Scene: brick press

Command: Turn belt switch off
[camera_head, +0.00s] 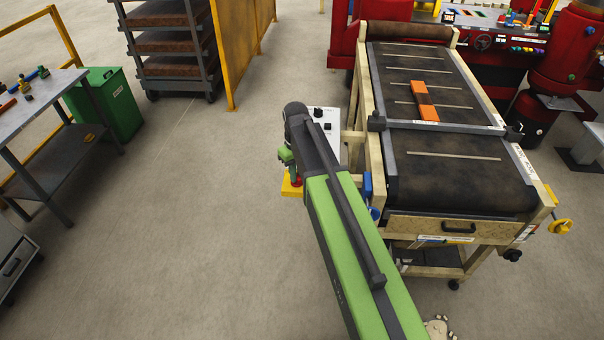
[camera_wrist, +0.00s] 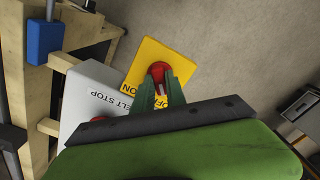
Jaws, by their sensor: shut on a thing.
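The belt switch is a red handle (camera_wrist: 157,70) on a yellow plate (camera_wrist: 148,52) marked ON and OFF. In the head view the plate (camera_head: 289,191) sits at the conveyor's left side, partly hidden by my arm. My gripper (camera_wrist: 164,82) is shut on the red handle, with its green fingers on both sides of it. The gripper (camera_head: 293,174) also shows in the head view, pointing down at the plate. The fingers hide part of the handle, and I cannot tell which position it is in.
A pale box (camera_wrist: 85,85) marked BELT STOP adjoins the plate, with a partly hidden red button (camera_wrist: 99,119). Open floor (camera_head: 190,220) lies to the left.

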